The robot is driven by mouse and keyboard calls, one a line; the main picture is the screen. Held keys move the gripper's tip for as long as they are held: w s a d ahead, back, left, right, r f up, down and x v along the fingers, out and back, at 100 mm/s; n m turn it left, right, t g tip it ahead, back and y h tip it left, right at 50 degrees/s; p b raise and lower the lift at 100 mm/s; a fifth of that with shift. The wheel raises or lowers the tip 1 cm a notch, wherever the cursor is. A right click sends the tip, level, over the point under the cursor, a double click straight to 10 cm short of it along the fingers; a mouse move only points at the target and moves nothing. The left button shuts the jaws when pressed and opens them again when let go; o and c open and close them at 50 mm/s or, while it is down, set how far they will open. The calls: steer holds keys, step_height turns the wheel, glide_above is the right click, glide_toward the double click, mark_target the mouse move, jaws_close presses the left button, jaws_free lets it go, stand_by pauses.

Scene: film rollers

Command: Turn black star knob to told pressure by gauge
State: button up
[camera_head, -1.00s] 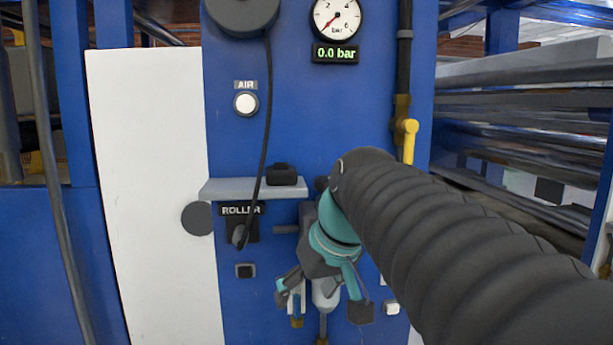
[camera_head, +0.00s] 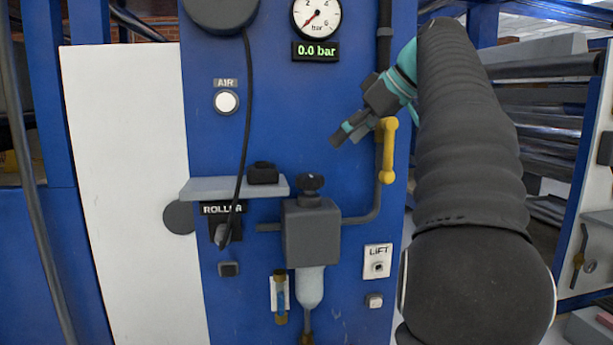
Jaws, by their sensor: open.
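The black star knob (camera_head: 310,184) sits on top of a grey regulator body (camera_head: 312,232) with a pale bowl (camera_head: 309,287) below it. The round gauge (camera_head: 317,14) at the top has its red needle near zero, and the display (camera_head: 317,51) under it reads 0.0 bar. My gripper (camera_head: 341,137) is open and empty, up and to the right of the knob and apart from it. It is beside the yellow valve handle (camera_head: 388,150), which points down; I cannot tell whether they touch.
A grey shelf (camera_head: 225,188) with a small black block (camera_head: 263,173) juts out left of the knob. A black cable (camera_head: 243,130) hangs in front of the panel. A white AIR button (camera_head: 226,102), a ROLLER switch (camera_head: 224,232) and a LIFT plate (camera_head: 377,261) are on the blue panel.

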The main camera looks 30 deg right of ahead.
mark_target(310, 175)
steer(key=b+x, duration=0.2)
steer(key=x, duration=1.1)
steer(key=c, duration=0.9)
